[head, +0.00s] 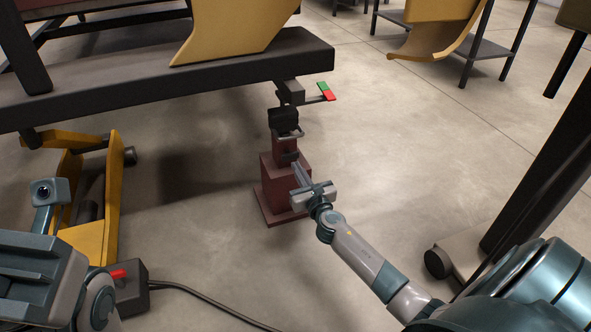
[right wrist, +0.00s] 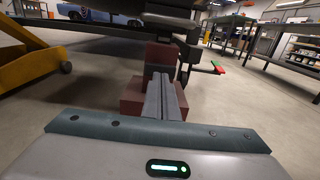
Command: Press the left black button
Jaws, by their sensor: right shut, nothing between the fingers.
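My right gripper (head: 298,170) is shut and empty, its fingers in front of a dark red pedestal (head: 275,205) in the head view. In the right wrist view its shut fingers (right wrist: 163,82) point at the pedestal (right wrist: 131,100). A black box-like part (head: 284,117) sits at the top of the pedestal, beyond the fingertips. I cannot make out a left black button for certain. A small green and red panel (head: 326,92) sticks out to the right of the pedestal's top. The gripper and the low angle hide part of the pedestal. My left gripper's fingers do not show.
A dark bench or frame edge (head: 200,85) overhangs behind the pedestal. A yellow wheeled jack (head: 95,235) stands at left. A dark box (head: 132,297) with a red switch and cable lies below it. A dark slanted post (head: 545,150) stands at right. Floor between is clear.

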